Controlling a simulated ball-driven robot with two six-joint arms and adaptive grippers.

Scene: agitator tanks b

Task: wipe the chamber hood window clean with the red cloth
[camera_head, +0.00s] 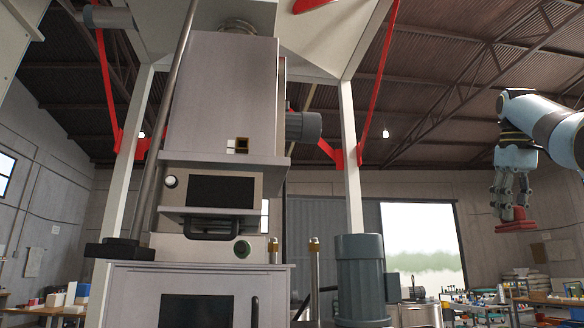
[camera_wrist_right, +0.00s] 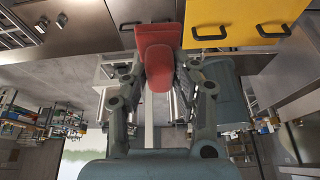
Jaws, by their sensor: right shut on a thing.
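The red cloth (camera_head: 516,225) is a folded, pad-like piece at the right of the head view. My right gripper (camera_head: 512,208) points down and is shut on it, high in the air and well to the right of the machine. In the right wrist view the cloth (camera_wrist_right: 158,50) sits between the fingers. A dark rectangular window (camera_head: 222,191) is in the grey hood at the machine's middle, with a black handle (camera_head: 210,225) below it. Whether the window has marks is too small to tell. My left gripper is not in view.
A dark grey motor (camera_head: 361,275) and upright metal posts (camera_head: 315,275) stand right of the hood. A pale frame leg (camera_head: 350,165) rises between my right gripper and the hood. A lower cabinet has another dark window (camera_head: 196,311). Cluttered benches (camera_head: 478,300) stand behind.

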